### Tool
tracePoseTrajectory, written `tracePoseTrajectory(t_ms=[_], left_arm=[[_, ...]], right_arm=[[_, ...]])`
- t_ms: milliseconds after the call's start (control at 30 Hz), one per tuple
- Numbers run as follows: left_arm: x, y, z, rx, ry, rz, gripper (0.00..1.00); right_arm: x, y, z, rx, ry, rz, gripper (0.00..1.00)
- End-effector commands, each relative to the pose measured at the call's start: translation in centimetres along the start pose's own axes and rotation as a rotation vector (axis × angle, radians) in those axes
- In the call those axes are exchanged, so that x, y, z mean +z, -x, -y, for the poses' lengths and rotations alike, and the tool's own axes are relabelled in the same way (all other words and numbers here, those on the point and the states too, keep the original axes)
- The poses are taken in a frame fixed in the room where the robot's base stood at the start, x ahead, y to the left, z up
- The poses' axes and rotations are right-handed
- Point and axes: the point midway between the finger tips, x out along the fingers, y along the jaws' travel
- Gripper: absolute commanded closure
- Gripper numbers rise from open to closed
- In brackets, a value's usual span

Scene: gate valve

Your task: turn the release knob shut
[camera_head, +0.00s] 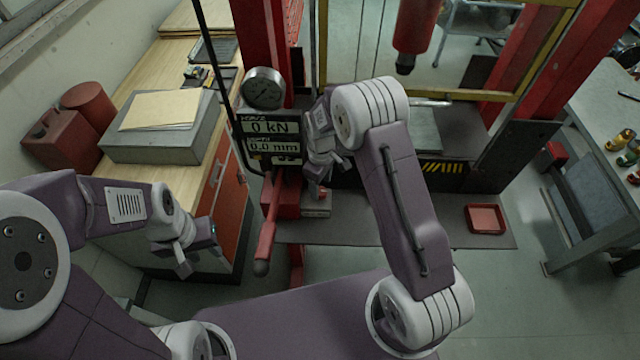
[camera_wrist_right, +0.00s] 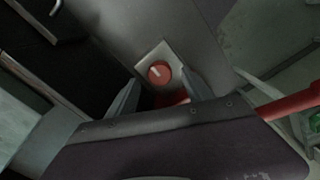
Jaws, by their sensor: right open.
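The release knob (camera_wrist_right: 159,72) is a small round red knob with a white pointer mark, on a pale square plate (camera_wrist_right: 171,56) in the right wrist view. The mark points toward the upper left there. My right gripper (camera_wrist_right: 159,77) is open, with one finger on each side of the knob in the picture; contact is not visible.
A red pump lever (camera_head: 268,222) with a dark ball end stands between my grippers. A round gauge (camera_head: 263,88) sits above the display (camera_head: 270,143), which reads 0 kN and 0.0 mm. A wooden bench (camera_head: 150,75) is left; a red tray (camera_head: 485,219) lies right.

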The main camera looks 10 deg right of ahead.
Motion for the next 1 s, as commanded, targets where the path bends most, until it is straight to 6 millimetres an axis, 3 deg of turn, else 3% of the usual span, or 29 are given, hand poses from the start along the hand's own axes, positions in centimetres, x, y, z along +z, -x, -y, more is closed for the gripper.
tracePoseTrajectory(t_ms=[200,467,567,700,1000], left_arm=[[-0.2,1.4,0.0,0.0,0.0,0.0,0.64],[-0.1,1.3,0.0,0.0,0.0,0.0,0.64],[-0.1,1.3,0.0,0.0,0.0,0.0,0.64],[-0.1,1.3,0.0,0.0,0.0,0.0,0.64],[-0.1,1.1,0.0,0.0,0.0,0.0,0.64]], right_arm=[[0.1,-2.6,0.0,-0.001,-0.001,0.001,0.41],[0.0,-3.0,0.0,0.001,-0.001,-0.001,0.41],[0.0,-3.0,0.0,0.001,-0.001,-0.001,0.63],[0.0,-3.0,0.0,0.0,-0.001,-0.001,1.0],[0.0,-3.1,0.0,0.001,-0.014,-0.002,1.0]])
